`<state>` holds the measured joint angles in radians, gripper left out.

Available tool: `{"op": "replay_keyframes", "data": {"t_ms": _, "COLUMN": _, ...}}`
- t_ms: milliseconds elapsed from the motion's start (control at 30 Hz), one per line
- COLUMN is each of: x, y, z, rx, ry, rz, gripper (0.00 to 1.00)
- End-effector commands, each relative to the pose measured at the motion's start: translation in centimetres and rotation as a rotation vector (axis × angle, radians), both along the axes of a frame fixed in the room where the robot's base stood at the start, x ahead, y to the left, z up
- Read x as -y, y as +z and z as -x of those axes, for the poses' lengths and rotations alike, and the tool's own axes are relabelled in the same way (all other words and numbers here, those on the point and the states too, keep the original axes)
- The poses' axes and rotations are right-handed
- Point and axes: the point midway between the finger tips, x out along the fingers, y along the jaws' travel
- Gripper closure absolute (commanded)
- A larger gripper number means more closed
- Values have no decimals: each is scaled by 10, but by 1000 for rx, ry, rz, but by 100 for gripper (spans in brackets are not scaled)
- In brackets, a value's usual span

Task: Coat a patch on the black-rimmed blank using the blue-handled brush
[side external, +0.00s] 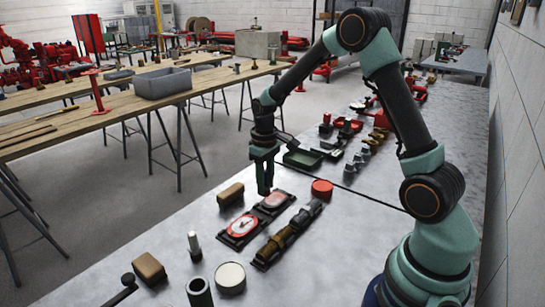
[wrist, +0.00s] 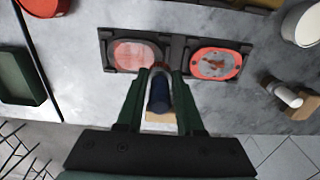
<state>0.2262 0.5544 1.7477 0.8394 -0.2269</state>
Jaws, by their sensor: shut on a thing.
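My gripper (wrist: 159,80) is shut on the blue-handled brush (wrist: 159,97), whose dark blue handle lies between the green fingers. In the side view my gripper (side external: 264,178) points down just behind the plates. Two black-rimmed plates lie side by side. The left one in the wrist view (wrist: 137,54) has a pale pinkish-red face; it is the farther one in the side view (side external: 274,201). The other (wrist: 215,63) has a red face with a pale, dark-marked centre; it is nearer in the side view (side external: 242,228). The brush tip is near the inner edge of the left plate; contact cannot be told.
A brown block (side external: 230,194) lies beside the plates. A brass-and-black fitting (side external: 288,235) and a red round tin (side external: 322,188) lie on the other side. A white-topped tin (side external: 230,278) and upright metal part (side external: 194,246) stand nearer. A green tray (side external: 302,158) lies beyond.

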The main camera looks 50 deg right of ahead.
Motion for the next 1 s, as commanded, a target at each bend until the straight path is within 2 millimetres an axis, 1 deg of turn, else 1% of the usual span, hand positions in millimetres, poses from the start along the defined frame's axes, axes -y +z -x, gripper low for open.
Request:
{"op": "replay_keyframes", "data": {"t_ms": 33, "x": 0, "y": 6, "z": -1, "rx": 4, "ry": 0, "rz": 1, "gripper": 100}}
{"op": "replay_keyframes", "data": {"t_ms": 300, "x": 0, "y": 30, "z": -1, "rx": 4, "ry": 0, "rz": 1, "gripper": 100}}
{"op": "replay_keyframes", "data": {"t_ms": 433, "x": 0, "y": 38, "z": -1, "rx": 3, "ry": 0, "rz": 1, "gripper": 100}}
{"op": "replay_keyframes", "data": {"t_ms": 567, "x": 0, "y": 41, "z": 0, "rx": 1, "ry": 0, "rz": 0, "gripper": 100}}
{"op": "replay_keyframes", "data": {"t_ms": 1000, "x": 0, "y": 41, "z": 0, "rx": 1, "ry": 0, "rz": 0, "gripper": 100}}
